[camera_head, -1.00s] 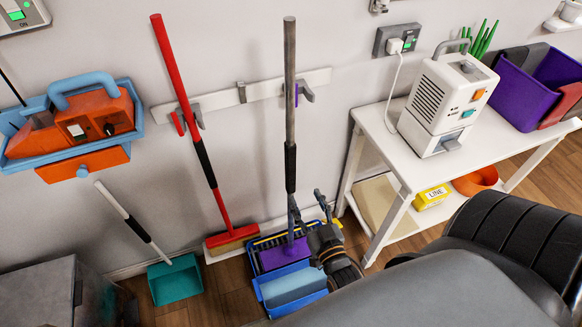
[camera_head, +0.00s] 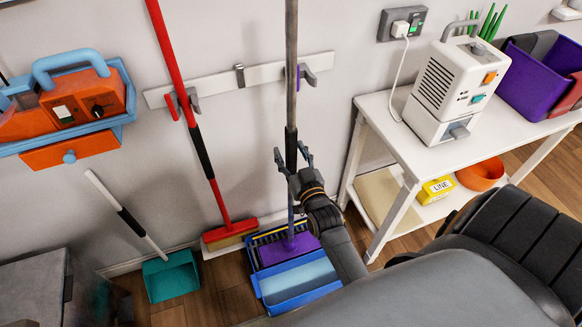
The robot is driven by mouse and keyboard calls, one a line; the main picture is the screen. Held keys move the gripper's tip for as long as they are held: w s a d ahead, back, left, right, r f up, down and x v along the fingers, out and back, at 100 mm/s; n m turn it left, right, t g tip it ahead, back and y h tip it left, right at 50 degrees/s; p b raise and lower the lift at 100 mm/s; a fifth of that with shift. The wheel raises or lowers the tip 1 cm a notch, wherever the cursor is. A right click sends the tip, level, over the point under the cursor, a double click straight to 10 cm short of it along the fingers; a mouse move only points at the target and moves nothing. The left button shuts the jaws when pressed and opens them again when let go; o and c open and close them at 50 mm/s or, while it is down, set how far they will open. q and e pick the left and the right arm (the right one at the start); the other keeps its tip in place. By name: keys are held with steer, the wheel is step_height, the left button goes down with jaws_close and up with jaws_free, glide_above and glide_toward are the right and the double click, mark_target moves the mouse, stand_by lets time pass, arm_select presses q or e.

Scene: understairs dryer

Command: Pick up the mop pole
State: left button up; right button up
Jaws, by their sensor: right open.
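The mop pole (camera_head: 291,72) is grey with a black grip (camera_head: 291,148). It stands upright at the wall holder, its purple head (camera_head: 286,249) in the blue bucket (camera_head: 300,279). My right gripper (camera_head: 292,157) is open, its fingertips on either side of the pole at the lower part of the black grip. I cannot tell whether the fingers touch it. The gripper and wrist hide a part of the pole below the grip. My left gripper is out of view.
A red broom (camera_head: 185,88) hangs to the left on the white wall rail (camera_head: 217,82). A teal dustpan (camera_head: 171,276) stands on the floor. A white table (camera_head: 390,130) with a white machine (camera_head: 447,88) is to the right.

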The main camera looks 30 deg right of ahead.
steer(key=shift+s, duration=0.1)
jaws_close()
steer(key=shift+r, duration=0.15)
